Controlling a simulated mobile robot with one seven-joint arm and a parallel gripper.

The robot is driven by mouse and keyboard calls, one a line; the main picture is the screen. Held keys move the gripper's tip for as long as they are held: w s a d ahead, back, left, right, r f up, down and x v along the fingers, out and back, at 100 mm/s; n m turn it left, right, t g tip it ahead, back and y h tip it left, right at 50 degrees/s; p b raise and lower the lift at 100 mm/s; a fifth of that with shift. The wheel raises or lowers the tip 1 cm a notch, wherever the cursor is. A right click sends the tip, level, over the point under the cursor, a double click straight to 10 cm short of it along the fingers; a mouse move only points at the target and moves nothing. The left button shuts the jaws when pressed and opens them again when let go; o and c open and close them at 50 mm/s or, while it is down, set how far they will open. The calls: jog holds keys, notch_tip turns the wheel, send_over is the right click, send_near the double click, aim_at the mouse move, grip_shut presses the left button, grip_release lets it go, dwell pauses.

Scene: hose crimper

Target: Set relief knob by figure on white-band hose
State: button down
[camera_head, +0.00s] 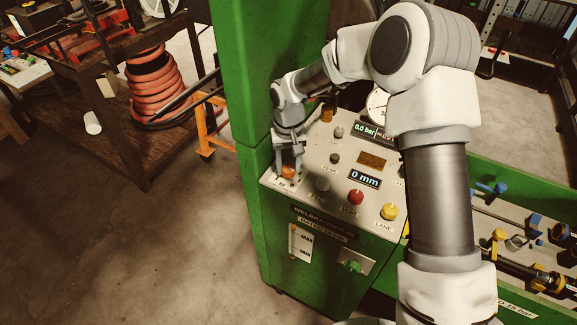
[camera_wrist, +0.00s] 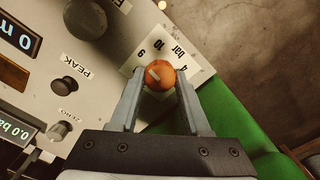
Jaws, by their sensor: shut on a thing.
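The relief knob is an orange round knob (camera_wrist: 160,76) with a pale pointer mark, on a white scale plate (camera_wrist: 190,52) with the word bar and figures such as 10. In the wrist view my gripper (camera_wrist: 160,72) has one finger on each side of the knob, shut on it. The pale mark lies towards the left of the knob; its exact figure is unclear. In the head view the knob (camera_head: 288,171) sits at the panel's left corner under my gripper (camera_head: 287,160). I cannot pick out a white-band hose.
The panel (camera_head: 312,178) carries a red button (camera_head: 355,197), a yellow button (camera_head: 389,211), black knobs and a display (camera_head: 364,178) reading 0 mm. A green column (camera_head: 240,80) stands close left. Hoses and fittings (camera_head: 515,240) lie at right, beside a partly readable bar label (camera_head: 518,305).

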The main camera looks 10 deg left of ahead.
aim_at(288, 167)
jog(key=n, duration=0.5)
jog(key=shift+n, duration=2.5)
jog(key=shift+c, duration=1.8)
grip_release()
notch_tip(288, 167, up, 18)
jog(key=shift+f, duration=0.25)
